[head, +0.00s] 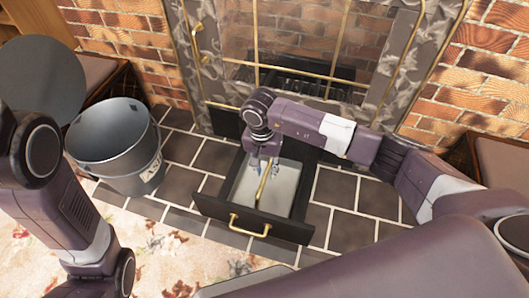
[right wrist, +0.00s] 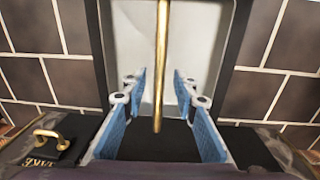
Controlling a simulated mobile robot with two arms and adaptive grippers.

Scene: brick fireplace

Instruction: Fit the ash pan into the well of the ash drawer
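The ash drawer (head: 290,226) is black and pulled out on the floor in front of the fireplace. The ash pan (head: 287,187), light grey with a brass bar handle (head: 263,184), lies inside the drawer's walls; I cannot tell whether it sits fully down in the well. My right gripper (head: 264,165) points down over the pan. In the right wrist view its blue-padded fingers (right wrist: 160,110) are open, one on each side of the brass bar (right wrist: 161,60), with gaps between. The pan's grey inside (right wrist: 200,45) shows beyond them. My left gripper is out of view.
A grey metal bucket (head: 112,133) stands on the tiles left of the drawer. A brass-framed fireplace screen (head: 285,45) rises behind the drawer. A patterned rug (head: 150,262) lies at the front left. Bare dark tiles (head: 345,188) are free right of the drawer.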

